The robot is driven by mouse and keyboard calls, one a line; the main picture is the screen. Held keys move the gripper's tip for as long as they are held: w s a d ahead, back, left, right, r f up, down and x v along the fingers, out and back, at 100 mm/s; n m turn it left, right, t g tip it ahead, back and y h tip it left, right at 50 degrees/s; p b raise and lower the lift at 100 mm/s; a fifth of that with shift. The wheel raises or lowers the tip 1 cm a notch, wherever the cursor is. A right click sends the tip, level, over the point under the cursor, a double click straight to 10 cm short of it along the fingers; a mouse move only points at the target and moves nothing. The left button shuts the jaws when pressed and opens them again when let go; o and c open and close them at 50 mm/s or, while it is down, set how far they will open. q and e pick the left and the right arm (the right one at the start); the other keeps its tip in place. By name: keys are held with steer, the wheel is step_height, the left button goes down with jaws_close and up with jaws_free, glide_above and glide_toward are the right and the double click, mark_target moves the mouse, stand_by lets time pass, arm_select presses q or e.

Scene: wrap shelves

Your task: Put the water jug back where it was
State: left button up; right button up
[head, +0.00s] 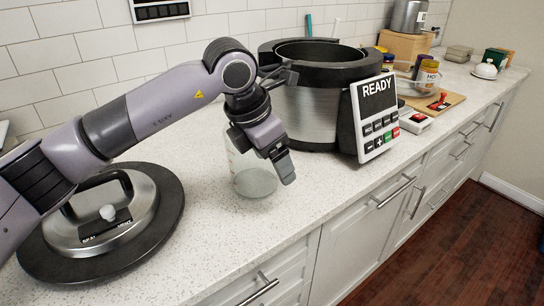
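The water jug (242,172) is a clear, see-through vessel with red marks on its side. It is upright at the middle of the white counter, left of the large cooker, and I cannot tell whether its base touches the counter. My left gripper (284,168) points down at the jug's upper right side and covers part of it. The fingers overlap in this view, so I cannot tell whether they are closed on the jug. The jug's handle is not clearly visible. My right gripper is not in view.
A silver lid (140,205) with a dark rim lies at the left under my arm. The open cooker (318,112) has a READY panel (376,112). Further right are a cutting board (445,103), jars (427,72) and a wooden box (403,47). Counter in front of the jug is clear.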

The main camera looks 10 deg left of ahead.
arm_select(q)
steer(key=shift+r, duration=0.1)
steer(key=v, duration=1.2)
steer(key=shift+b, duration=0.3)
